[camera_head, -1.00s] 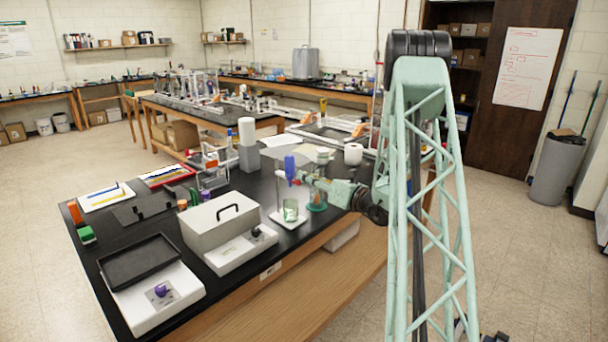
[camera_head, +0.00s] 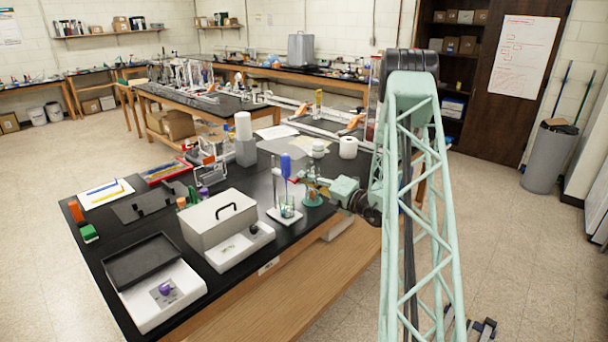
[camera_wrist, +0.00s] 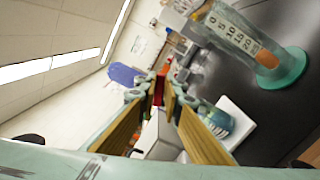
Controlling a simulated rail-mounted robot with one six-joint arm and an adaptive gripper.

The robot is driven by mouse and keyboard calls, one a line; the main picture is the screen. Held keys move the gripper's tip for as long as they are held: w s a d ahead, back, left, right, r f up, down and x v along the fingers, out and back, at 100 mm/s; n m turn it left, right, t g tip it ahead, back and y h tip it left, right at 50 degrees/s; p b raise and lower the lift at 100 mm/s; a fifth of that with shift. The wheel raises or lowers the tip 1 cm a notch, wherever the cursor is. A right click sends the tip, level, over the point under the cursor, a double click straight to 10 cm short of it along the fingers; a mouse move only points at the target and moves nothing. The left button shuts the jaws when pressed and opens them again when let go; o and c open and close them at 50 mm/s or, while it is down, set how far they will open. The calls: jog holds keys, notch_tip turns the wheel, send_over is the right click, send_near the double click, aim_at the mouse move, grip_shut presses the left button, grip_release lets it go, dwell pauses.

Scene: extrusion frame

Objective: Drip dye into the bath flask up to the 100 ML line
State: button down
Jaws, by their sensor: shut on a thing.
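My gripper (camera_head: 294,181) is shut on a dropper with a blue bulb (camera_head: 286,163), held roughly upright. Its thin stem points down at a small glass vessel (camera_head: 288,207) on a white stand, and in the head view overlaps its mouth. I cannot tell whether the tip is inside. In the wrist view the fingers (camera_wrist: 163,92) have yellow inner faces, and the blue bulb (camera_wrist: 125,75) shows beyond them. The glass vessel (camera_wrist: 218,122) looks blue-green there. Its 100 ML line is not readable. A graduated clear vessel (camera_wrist: 235,35) with a teal base and orange band stands beside it.
A beige box (camera_head: 218,222) with a black handle stands left of the stand. A white bottle on a grey block (camera_head: 245,150) and a paper roll (camera_head: 348,147) stand behind. The black bench's front edge is close to the stand.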

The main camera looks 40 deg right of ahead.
jog(key=shift+d+f+m+p, duration=0.1)
jog(key=shift+f+m+p, duration=0.15)
jog(key=shift+m+p, duration=0.4)
jog(key=shift+m, duration=0.25)
jog(key=c, duration=2.7)
grip_release()
jog(key=shift+c, duration=0.2)
jog(key=shift+s, duration=0.15)
jog(key=s+d, duration=0.1)
jog(key=s, duration=1)
jog(key=shift+s, duration=0.35)
